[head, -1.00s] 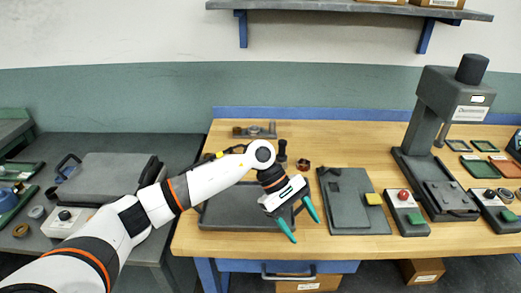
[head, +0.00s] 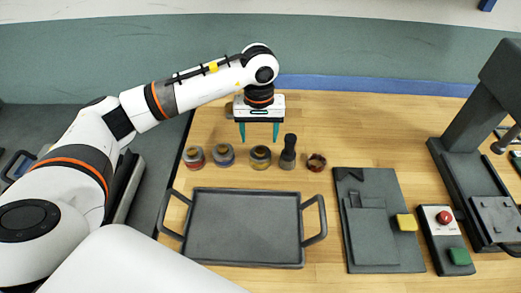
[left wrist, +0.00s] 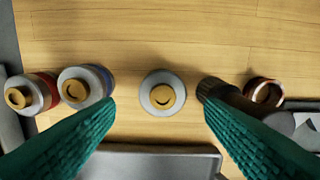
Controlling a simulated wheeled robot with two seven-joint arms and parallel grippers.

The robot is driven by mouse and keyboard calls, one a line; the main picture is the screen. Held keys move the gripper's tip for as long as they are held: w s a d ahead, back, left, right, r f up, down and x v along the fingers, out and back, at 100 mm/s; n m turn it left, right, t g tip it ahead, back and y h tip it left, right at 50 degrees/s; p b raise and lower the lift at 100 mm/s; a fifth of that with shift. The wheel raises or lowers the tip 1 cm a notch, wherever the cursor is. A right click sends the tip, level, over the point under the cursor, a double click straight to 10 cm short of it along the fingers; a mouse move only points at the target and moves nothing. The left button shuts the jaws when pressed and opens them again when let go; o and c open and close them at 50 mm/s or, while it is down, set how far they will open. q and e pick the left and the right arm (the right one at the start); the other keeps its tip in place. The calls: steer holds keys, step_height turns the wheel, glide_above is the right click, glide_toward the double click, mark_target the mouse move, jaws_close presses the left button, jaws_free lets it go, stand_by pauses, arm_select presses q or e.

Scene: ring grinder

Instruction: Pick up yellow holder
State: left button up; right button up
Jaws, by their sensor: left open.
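Three short grey holders with brass-coloured tops stand in a row on the wooden table. One has a red band (head: 194,157), one a blue band (head: 224,155). The third holder (head: 260,157), with a yellowish body, looks like the yellow one. It stands rightmost of the three and also shows in the left wrist view (left wrist: 162,92). My left gripper (head: 258,132) points down, open and empty, around the height of the row in the picture. In the left wrist view the yellow holder lies between its teal fingers (left wrist: 158,106), with gaps on both sides. My right gripper is out of view.
A dark cylinder (head: 288,152) stands close right of the yellow holder, near the right finger in the wrist view. A brown ring (head: 316,162) lies beyond it. A grey tray (head: 245,228) with handles lies in front. A dark plate fixture (head: 380,235) and button box (head: 446,235) are right.

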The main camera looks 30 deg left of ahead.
mark_target(260, 150)
arm_select(q)
steer(key=shift+s+d+f, duration=0.1)
steer(key=shift+s+f, duration=0.1)
steer(key=shift+f, duration=1)
steer(key=shift+f+p, duration=0.3)
steer(key=shift+f, duration=0.05)
steer(key=shift+w+f, duration=0.1)
steer(key=shift+f, duration=0.15)
step_height(260, 150, down, 4)
steer(key=shift+d+f+p, duration=0.15)
steer(key=shift+f+p, duration=0.05)
steer(key=shift+p, duration=0.95)
steer(key=shift+f, duration=0.25)
steer(key=c, duration=1.1)
steer(key=shift+w+r, duration=0.1)
steer(key=shift+c, duration=0.7)
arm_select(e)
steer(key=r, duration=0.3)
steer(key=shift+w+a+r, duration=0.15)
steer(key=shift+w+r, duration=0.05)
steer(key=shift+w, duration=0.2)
